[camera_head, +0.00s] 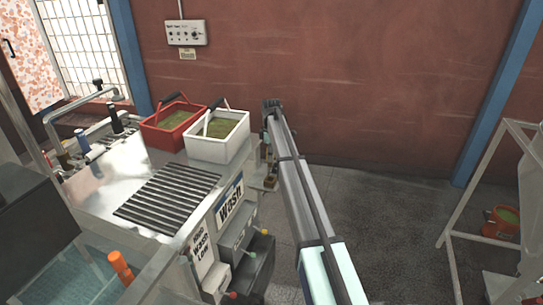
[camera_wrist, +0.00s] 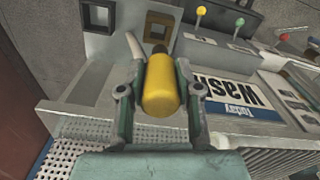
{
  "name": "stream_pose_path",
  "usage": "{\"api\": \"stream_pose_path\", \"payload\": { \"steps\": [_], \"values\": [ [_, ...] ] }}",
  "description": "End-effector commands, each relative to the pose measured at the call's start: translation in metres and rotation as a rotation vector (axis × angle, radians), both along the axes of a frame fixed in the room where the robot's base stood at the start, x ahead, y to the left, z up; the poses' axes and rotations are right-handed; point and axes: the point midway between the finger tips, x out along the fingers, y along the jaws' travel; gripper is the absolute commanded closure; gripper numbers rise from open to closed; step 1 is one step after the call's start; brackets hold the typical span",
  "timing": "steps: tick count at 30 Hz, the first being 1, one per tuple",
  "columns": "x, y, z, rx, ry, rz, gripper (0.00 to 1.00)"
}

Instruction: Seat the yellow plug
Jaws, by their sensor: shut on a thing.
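The yellow plug (camera_wrist: 161,88) is a short rounded cylinder with a dark end pointing away from me in the wrist view. My gripper (camera_wrist: 160,95) is shut on it, one finger on each side. Beyond it, on the grey machine face, are two square sockets: one with a brown-yellow rim (camera_wrist: 159,29) and one with a dark rim (camera_wrist: 97,15). The plug's dark end shows just below the brown-yellow-rimmed socket in the picture; the gap between them cannot be judged. In the head view, my arm is beside the machine, and I cannot make out the plug.
The machine's panel carries a "Wash" label (camera_head: 229,205) and levers with yellow (camera_wrist: 201,11), green (camera_wrist: 240,22) and red knobs. A red basket (camera_head: 171,137) and a white basket (camera_head: 205,152) stand on top. Open floor lies right of my arm.

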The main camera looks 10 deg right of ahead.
Motion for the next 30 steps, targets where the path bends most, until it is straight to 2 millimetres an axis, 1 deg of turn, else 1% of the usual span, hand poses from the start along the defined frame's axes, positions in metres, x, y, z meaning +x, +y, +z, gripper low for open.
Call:
{"api": "stream_pose_path", "payload": {
  "steps": [1,13,20,30],
  "values": [
    [0.002,0.000,0.000,0.000,0.000,0.004,1.00],
    [0.001,0.000,0.001,0.000,0.000,0.006,1.00],
    [0.001,0.000,-0.010,0.000,0.001,0.006,1.00],
    [0.001,0.000,-0.038,0.000,0.000,0.006,1.00]
  ]
}}
